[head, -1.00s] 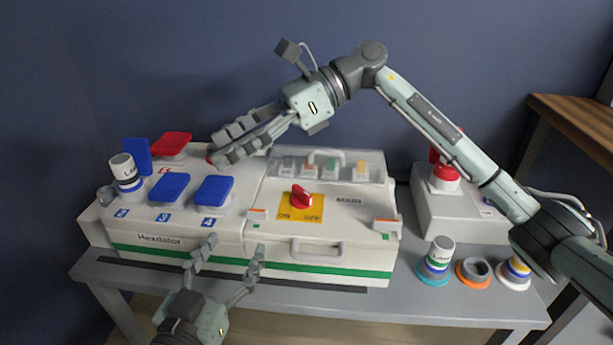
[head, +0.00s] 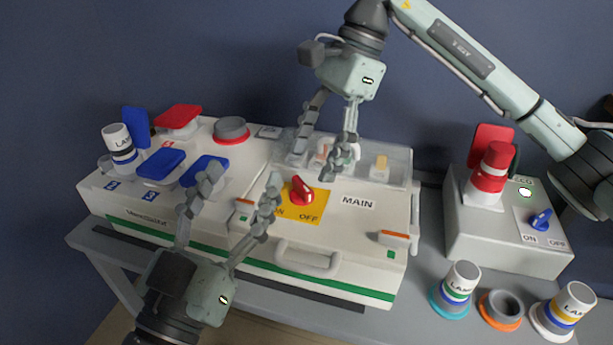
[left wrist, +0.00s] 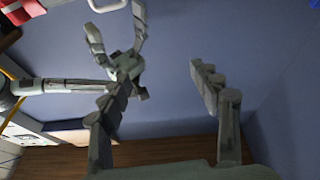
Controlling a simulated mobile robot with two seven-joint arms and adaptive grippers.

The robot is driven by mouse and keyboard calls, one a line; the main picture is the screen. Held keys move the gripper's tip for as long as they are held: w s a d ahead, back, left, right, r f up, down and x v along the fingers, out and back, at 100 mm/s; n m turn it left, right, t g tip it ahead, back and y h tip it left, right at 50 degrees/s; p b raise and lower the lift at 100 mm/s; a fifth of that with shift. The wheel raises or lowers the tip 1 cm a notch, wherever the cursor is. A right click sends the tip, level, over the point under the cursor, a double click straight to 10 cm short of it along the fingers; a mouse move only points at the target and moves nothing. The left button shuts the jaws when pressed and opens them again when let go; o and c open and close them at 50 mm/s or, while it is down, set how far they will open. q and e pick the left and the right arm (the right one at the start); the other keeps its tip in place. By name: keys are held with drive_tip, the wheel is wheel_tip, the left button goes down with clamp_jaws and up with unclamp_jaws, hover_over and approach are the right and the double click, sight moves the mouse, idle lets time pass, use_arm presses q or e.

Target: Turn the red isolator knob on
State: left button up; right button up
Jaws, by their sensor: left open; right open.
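The red isolator knob (head: 301,191) stands on a yellow plate (head: 284,205) marked ON and OFF, on top of the white socket box (head: 165,216). The knob sits tilted on the plate, its exact setting hard to read. My left gripper (head: 228,192) is open and empty, just left of the knob and in front of it, apart from it. My right gripper (head: 322,159) is open, its fingers pointing down above the clear cover behind the knob. It also shows in the left wrist view (left wrist: 116,32).
Blue and red socket lids (head: 161,165) stand at the left of the box. A clear cover (head: 383,164) lies behind the knob. A second box (head: 500,243) with a red plug (head: 491,168) and blue knob (head: 541,219) stands right. Two white plugs (head: 461,281) are at the front right.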

sight(303, 183)
drive_tip(key=x, duration=0.5)
use_arm(q)
drive_tip(key=shift+s+r+t, duration=0.2)
drive_tip(key=shift+r+t, duration=0.2)
drive_tip(key=shift+r, duration=0.25)
use_arm(e)
drive_tip(key=shift+c, duration=0.3)
drive_tip(key=c, duration=1.1)
